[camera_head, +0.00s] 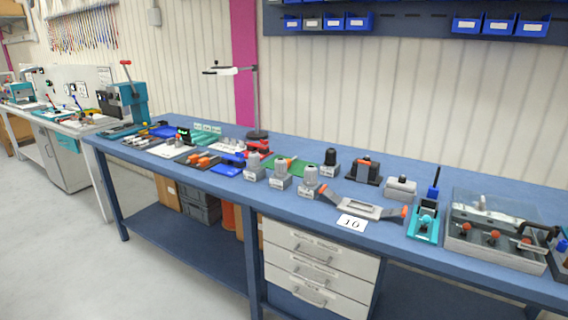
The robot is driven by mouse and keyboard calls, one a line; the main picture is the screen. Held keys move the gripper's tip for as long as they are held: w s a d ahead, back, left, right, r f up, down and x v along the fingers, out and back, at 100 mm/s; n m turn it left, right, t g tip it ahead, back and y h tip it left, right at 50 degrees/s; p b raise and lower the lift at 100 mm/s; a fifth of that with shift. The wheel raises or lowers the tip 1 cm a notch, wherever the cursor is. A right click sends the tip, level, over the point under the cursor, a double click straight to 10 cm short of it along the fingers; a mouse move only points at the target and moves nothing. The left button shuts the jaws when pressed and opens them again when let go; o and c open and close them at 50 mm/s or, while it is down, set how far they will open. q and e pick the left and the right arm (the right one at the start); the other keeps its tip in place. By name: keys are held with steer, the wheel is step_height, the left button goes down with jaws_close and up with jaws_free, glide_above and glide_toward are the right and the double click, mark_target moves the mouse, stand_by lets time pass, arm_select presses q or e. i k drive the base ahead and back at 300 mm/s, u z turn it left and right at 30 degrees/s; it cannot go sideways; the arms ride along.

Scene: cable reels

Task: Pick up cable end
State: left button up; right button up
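Neither of my grippers shows in the head view. I cannot make out a separate cable end or a cable reel among the things on the blue workbench (190,129). Several thin coloured cables (82,30) appear to hang on the wall at the far upper left. They are too small to tell their ends apart.
The bench holds grey fixtures (281,171), a handled plate (362,206), a teal tool (425,218) and a clear-covered box (495,230). White drawers (315,268) sit underneath. Blue bins (500,24) hang above. The grey floor (75,265) at left is clear.

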mark_target(289, 161)
steer(key=z, duration=0.4)
steer(key=k, duration=0.45)
steer(key=u, duration=0.7)
steer(key=i, duration=1.6)
steer(key=z, duration=0.35)
